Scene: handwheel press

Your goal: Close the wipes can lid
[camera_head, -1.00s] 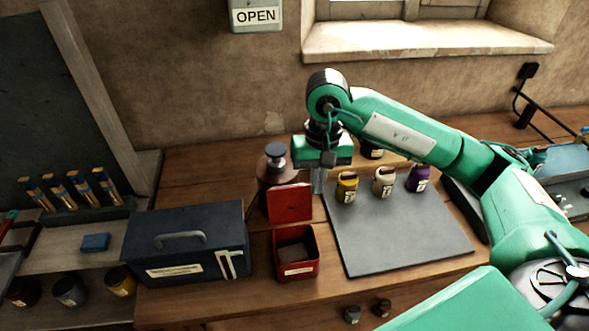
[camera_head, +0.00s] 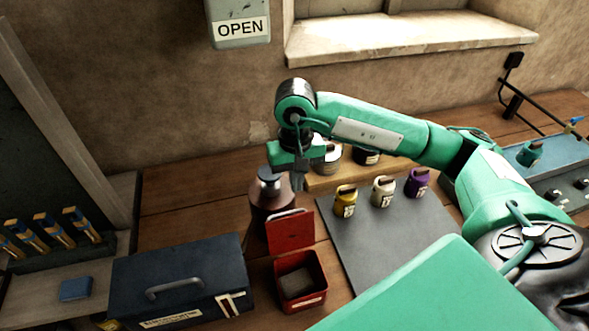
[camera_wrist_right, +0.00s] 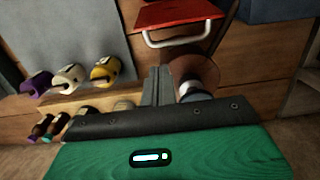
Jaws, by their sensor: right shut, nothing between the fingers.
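The wipes can is a red square can (camera_head: 313,299) in the lower middle of the head view, with dark grey contents showing inside. Its red lid (camera_head: 290,232) stands up open at the back edge. In the right wrist view the lid (camera_wrist_right: 178,12) shows at the top with a pale bar along its edge. My right gripper (camera_head: 299,184) is shut and empty, above and behind the lid, apart from it. Its fingers (camera_wrist_right: 157,86) point toward the lid in the wrist view. My left gripper is not in view.
A dark bottle with a grey cap (camera_head: 269,188) stands close to my right gripper, left of it. A navy toolbox (camera_head: 180,268) is left of the can. A grey mat (camera_head: 385,235) with yellow, white and purple jars lies to the right.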

